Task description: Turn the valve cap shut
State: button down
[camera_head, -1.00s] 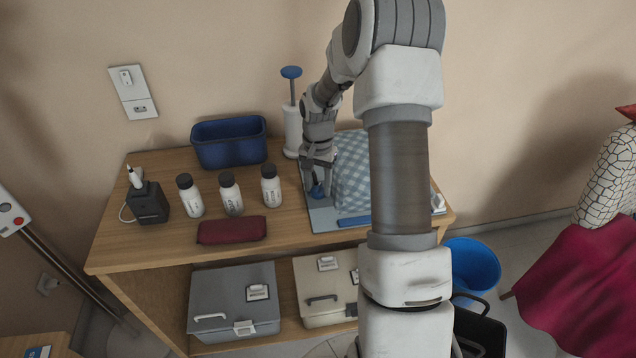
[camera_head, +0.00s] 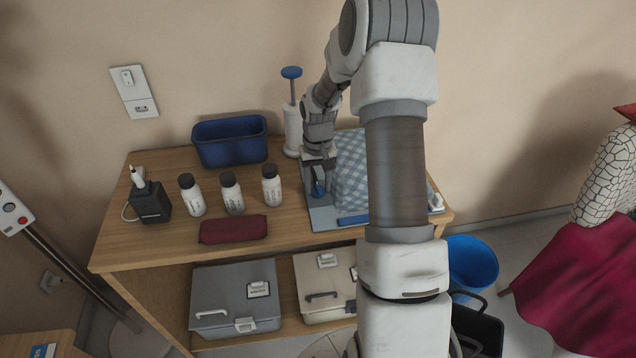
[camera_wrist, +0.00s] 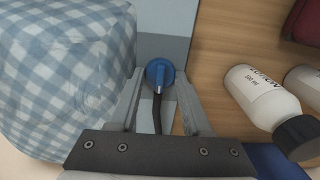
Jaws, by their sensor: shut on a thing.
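The blue valve cap (camera_wrist: 159,72) is round with a raised grip, and a dark tube runs from it toward my gripper's palm in the wrist view. In the head view the valve cap (camera_head: 317,189) shows at the lower end of my gripper (camera_head: 318,180), on the grey-blue board beside the checked cloth bundle. In the wrist view the two fingers of my gripper (camera_wrist: 158,80) stand on either side of the cap, shut on it. The blue-and-white checked bundle (camera_wrist: 62,75) is close at the left. How far the cap is turned cannot be told.
White bottles with dark caps (camera_head: 232,195) stand left of my gripper, with a maroon pouch (camera_head: 233,229) in front and a blue bin (camera_head: 229,142) behind. A white pump with a blue knob (camera_head: 291,73) stands just behind. The board (camera_head: 322,222) has bare space in front.

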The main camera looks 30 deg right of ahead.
aim_at(318, 186)
dwell(0.3)
jog(key=shift+c, duration=1.8)
grip_release()
notch_tip(318, 186, up, 18)
jog(key=p, duration=0.2)
jog(key=shift+f, duration=0.25)
jog(key=s+a+r+n+t+h+p, duration=0.1)
jog(key=s+a+r+t+p, duration=0.1)
jog(key=s+a+r, duration=0.75)
jog(key=s+a+r+n+t, duration=0.1)
jog(key=s+a+r, duration=0.1)
jog(key=s, duration=0.5)
jog(key=s+a+r+n+t+y+p, duration=0.1)
jog(key=s+a+r+t, duration=0.1)
jog(key=s, duration=0.6)
jog(key=shift+s+a+r+t, duration=0.3)
jog(key=shift+a+r, duration=0.2)
jog(key=shift+r, duration=0.15)
